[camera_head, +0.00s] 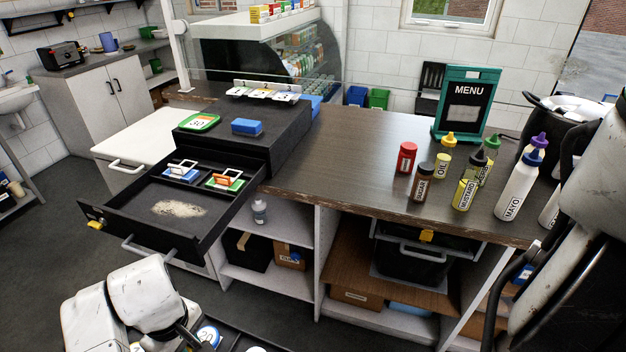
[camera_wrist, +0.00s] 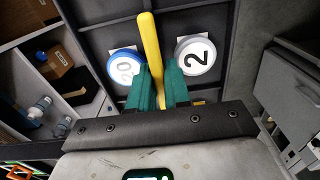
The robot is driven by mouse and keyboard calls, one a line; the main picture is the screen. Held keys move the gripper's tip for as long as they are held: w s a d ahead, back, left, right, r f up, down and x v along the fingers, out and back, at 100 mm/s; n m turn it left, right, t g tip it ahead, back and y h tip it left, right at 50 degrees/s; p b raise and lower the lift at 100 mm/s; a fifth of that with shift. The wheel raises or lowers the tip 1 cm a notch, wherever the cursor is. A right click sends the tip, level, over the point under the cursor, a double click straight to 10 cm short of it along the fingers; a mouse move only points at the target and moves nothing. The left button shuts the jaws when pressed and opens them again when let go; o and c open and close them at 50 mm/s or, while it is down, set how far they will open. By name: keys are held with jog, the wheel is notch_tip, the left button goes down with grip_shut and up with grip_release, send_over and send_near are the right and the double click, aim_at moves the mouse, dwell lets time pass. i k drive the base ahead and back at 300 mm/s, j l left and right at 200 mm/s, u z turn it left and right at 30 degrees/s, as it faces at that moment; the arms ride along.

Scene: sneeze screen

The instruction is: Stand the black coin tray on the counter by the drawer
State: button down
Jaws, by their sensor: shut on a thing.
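The black coin tray (camera_wrist: 112,24) fills the upper middle of the wrist view. It holds a round blue-rimmed piece marked 20 (camera_wrist: 125,66) and a white round piece marked 2 (camera_wrist: 196,54). My gripper (camera_wrist: 160,72) has green fingers shut on the tray's yellow bar handle (camera_wrist: 148,35). In the head view a corner of the tray (camera_head: 240,334) shows at the bottom edge, below and in front of the counter; my arm and the frame edge hide the rest. The wooden counter (camera_head: 335,150) runs right from the open black drawer (camera_head: 130,212).
A black cash box (camera_head: 285,135) sits at the counter's left end. Sauce bottles (camera_head: 462,194), spice jars (camera_head: 406,157) and a menu sign (camera_head: 466,104) stand on the right. The counter between them is clear. Open shelves (camera_head: 275,282) lie below.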

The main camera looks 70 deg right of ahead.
aim_at(339, 175)
jog(key=j+z, duration=0.25)
jog(key=z, duration=0.2)
jog(key=k+j+z, duration=0.2)
jog(key=z, duration=0.25)
